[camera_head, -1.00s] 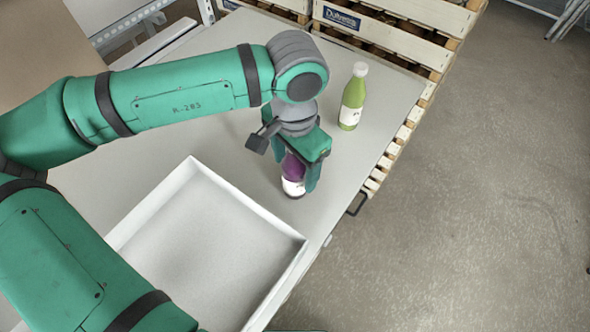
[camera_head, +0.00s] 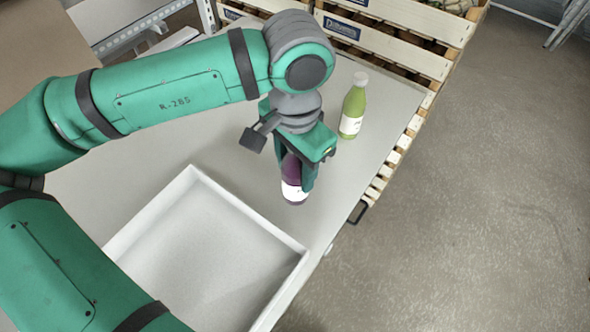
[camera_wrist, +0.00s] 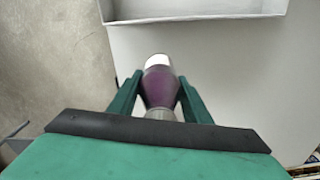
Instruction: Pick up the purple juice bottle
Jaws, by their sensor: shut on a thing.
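The purple juice bottle (camera_head: 293,172) is upright between the fingers of my gripper (camera_head: 298,180), with its white label showing low on its body. My gripper points down and is shut on it. In the wrist view the bottle (camera_wrist: 160,88) sits between the two green fingers, its white part toward the far end. The bottle's top is hidden under the gripper in the head view. The bottle appears a little above the grey table (camera_head: 240,150), but the gap is hard to judge.
A green juice bottle (camera_head: 352,108) with a white cap stands to the right, behind my gripper. An open white tray (camera_head: 245,213) is at the front left of the bottle. Wooden crates (camera_head: 395,40) stand at the back. The table's right edge is close.

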